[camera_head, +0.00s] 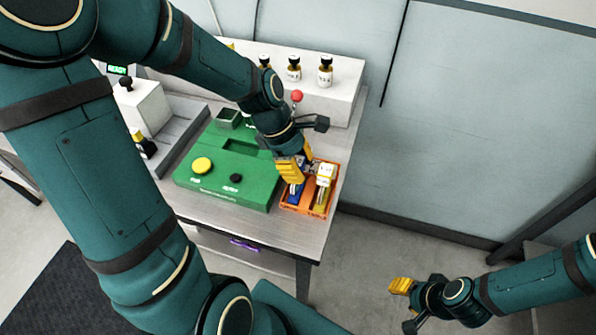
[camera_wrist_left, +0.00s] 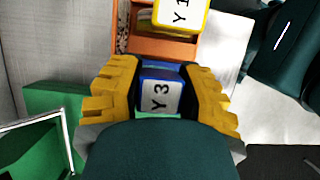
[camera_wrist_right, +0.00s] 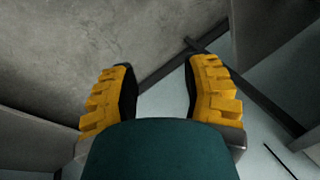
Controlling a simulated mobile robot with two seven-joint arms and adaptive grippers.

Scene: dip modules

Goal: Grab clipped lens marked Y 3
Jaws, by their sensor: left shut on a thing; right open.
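The blue lens marked Y 3 (camera_wrist_left: 158,97) has a white label and sits between the yellow fingers of my left gripper (camera_wrist_left: 158,70), which is shut on it. In the head view my left gripper (camera_head: 292,170) is over the left part of the orange tray (camera_head: 308,211), and the blue body (camera_head: 296,194) shows just below the fingers. A yellow lens marked Y 1 (camera_wrist_left: 178,16) is in the tray beside it; it also shows in the head view (camera_head: 325,172). My right gripper (camera_head: 402,300) is open and empty, away from the table over the floor.
A green fixture (camera_head: 222,180) with a yellow button (camera_head: 202,165) and a black knob (camera_head: 235,178) is left of the tray. A white block (camera_head: 340,92) with several small bottles is at the back. The table's right edge is close to the tray.

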